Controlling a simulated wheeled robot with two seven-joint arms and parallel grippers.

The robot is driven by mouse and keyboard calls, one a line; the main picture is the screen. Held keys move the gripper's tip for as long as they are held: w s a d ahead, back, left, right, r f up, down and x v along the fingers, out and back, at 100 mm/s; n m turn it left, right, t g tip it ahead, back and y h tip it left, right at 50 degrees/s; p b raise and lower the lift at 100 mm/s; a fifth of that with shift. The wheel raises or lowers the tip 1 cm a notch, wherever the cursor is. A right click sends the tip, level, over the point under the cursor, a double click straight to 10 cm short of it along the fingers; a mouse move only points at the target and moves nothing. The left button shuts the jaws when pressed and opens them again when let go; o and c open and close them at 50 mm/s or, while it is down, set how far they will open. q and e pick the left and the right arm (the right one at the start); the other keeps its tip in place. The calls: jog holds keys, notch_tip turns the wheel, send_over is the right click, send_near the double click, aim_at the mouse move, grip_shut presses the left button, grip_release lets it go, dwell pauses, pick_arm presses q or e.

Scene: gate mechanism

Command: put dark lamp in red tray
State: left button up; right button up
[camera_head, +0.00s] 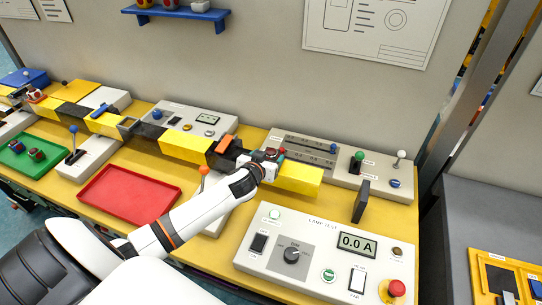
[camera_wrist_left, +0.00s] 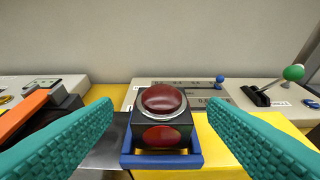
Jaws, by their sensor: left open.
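A dark red domed lamp (camera_wrist_left: 163,99) on a dark block with a round red face sits in a blue holder (camera_wrist_left: 160,160) in the left wrist view. My left gripper (camera_wrist_left: 161,112) is open, with one teal finger on each side of the lamp and visible gaps between. In the head view my left gripper (camera_head: 271,157) is over the yellow and black beam, and it mostly hides the lamp there. The red tray (camera_head: 130,193) lies empty on the yellow table, left of my left forearm. My right gripper is not in view.
A green tray (camera_head: 14,159) with two lamps is at the far left. A lamp test panel (camera_head: 325,250) stands at the front right. Lever boxes and control panels line the back. An orange handle (camera_wrist_left: 22,110) is left of my fingers. A dark upright plate (camera_head: 361,201) stands to the right.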

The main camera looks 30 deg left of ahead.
aim_at(269, 156)
pick_arm(q)
jog(key=shift+p+x, duration=0.3)
jog(key=shift+x, duration=1.7)
jog(key=shift+s+d, duration=0.1)
jog(key=c, duration=1.3)
